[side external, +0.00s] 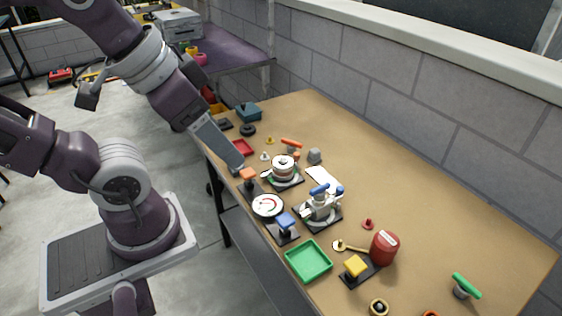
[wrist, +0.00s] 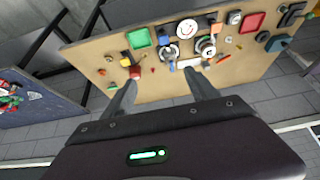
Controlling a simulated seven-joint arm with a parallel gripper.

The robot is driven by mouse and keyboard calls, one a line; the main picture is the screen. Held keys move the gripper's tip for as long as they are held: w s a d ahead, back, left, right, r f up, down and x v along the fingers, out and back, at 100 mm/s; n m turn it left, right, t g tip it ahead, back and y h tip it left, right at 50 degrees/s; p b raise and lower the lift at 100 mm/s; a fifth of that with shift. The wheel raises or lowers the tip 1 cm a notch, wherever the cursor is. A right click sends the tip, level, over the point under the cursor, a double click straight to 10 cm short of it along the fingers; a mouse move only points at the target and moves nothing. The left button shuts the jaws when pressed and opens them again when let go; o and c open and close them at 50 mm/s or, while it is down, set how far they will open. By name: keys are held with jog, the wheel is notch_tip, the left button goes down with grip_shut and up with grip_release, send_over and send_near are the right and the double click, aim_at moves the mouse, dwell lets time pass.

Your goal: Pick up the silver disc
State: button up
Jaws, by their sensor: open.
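A round, silver-white stacked part (side external: 284,163) with a brown band sits on a black base near the table's middle; it also shows in the wrist view (wrist: 206,46). It is the most silver, disc-like thing I see; I cannot tell whether its top is a separate disc. A flat white round gauge (side external: 267,206) with a red mark lies in front of it; it shows in the wrist view (wrist: 187,29). My gripper (side external: 238,166) is above the table's left edge, left of the stacked part. In the wrist view my gripper (wrist: 160,79) is open, its fingers wide apart and empty.
A silver valve-like part (side external: 320,205) with blue handles, a blue-topped post (side external: 285,223) and an orange-topped post (side external: 249,177) crowd nearby. A green tray (side external: 308,262) and a red canister (side external: 383,248) stand nearer. The table's (side external: 430,200) wall side is mostly clear.

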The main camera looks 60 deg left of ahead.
dwell(0.3)
jog(key=shift+o, duration=0.9)
